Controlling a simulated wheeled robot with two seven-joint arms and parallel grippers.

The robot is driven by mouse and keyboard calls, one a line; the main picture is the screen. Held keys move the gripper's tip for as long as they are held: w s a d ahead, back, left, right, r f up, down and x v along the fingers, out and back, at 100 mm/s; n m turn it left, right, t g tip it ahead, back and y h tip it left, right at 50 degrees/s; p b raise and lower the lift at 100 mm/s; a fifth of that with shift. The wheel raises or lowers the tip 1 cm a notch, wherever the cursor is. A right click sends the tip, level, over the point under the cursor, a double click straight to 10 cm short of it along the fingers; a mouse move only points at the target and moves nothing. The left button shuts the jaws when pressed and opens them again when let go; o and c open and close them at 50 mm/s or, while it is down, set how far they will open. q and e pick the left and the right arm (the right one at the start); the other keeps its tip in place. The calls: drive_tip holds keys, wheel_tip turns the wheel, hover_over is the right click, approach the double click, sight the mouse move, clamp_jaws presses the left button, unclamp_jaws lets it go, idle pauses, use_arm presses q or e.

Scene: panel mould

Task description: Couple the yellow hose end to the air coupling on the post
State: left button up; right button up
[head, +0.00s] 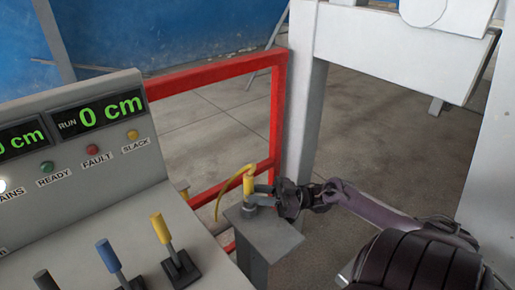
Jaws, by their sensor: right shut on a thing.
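The yellow hose end (249,184) stands upright over the top of the grey post (264,240), with its thin yellow hose (228,186) curving off to the left and down. My right gripper (258,195) reaches in from the right and is shut on the hose end, low on its body. A small grey fitting, seemingly the air coupling (250,207), shows just below the fingers on the post top. I cannot tell whether the hose end is seated in it or only rests over it. My left gripper is out of view.
A grey console (75,165) with displays, lamps and levers fills the left side. A red rail frame (213,84) stands behind the post, and a light grey upright (303,110) stands close behind my right gripper. The floor beyond is open.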

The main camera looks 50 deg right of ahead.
drive_tip(key=shift+f+b, duration=0.35)
drive_tip(key=shift+f, duration=0.1)
drive_tip(key=o, duration=1.1)
drive_tip(key=shift+s+d+f, duration=0.15)
drive_tip(key=shift+d, duration=0.05)
drive_tip(key=r+v, duration=0.1)
drive_tip(key=v, duration=0.4)
drive_tip(key=r+b+v, duration=0.1)
drive_tip(key=v, duration=0.4)
drive_tip(key=d+r+b+v, duration=0.1)
drive_tip(key=v, duration=0.5)
drive_tip(key=shift+s+a+r, duration=0.1)
drive_tip(key=shift+s+r, duration=0.25)
